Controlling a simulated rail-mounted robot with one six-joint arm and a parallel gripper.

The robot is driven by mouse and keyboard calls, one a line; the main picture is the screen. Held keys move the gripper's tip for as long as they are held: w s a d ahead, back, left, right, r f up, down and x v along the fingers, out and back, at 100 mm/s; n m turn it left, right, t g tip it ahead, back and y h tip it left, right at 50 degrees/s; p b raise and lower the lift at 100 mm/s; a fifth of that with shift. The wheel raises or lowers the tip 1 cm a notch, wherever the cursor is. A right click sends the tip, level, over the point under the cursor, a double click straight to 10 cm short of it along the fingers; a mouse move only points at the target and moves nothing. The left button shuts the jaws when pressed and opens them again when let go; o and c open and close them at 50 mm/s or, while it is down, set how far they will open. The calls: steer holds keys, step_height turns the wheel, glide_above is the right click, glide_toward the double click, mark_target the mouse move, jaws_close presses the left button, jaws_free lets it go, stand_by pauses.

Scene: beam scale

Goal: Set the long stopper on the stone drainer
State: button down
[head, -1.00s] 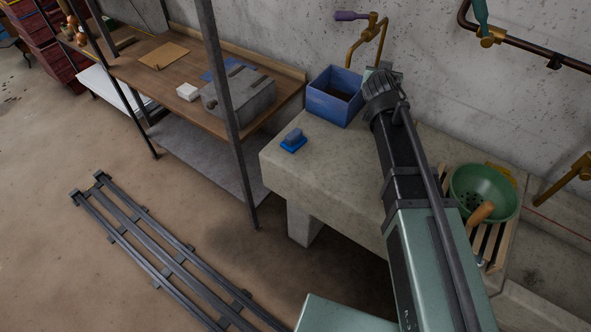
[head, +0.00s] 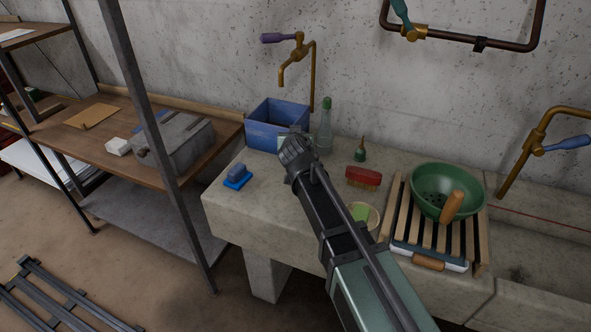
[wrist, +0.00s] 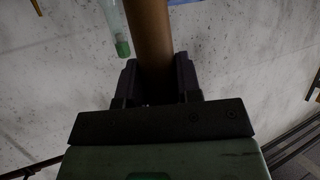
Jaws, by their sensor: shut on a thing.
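My gripper (wrist: 157,78) is shut on a brown cylinder in the wrist view, which looks like the long stopper (wrist: 149,30). It runs up from between the two dark fingers and out of the top of the picture. In the head view my arm hides the fingers and the stopper. The arm's end is in front of the blue box, above the stone drainer (head: 222,208), a grey speckled slab along the wall. I cannot tell the stopper's height above the slab.
On the slab are a blue box (head: 265,128), a blue scrubber (head: 237,178), a glass bottle (head: 324,138), a small green bottle (head: 360,152), a red brush (head: 363,177) and a slatted rack (head: 399,226) with a green colander (head: 434,181).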

step_height(320, 180, down, 5)
steer(key=b, duration=0.4)
steer(key=shift+r, duration=0.45)
steer(key=shift+f, duration=0.15)
steer(key=c, duration=0.8)
jaws_free()
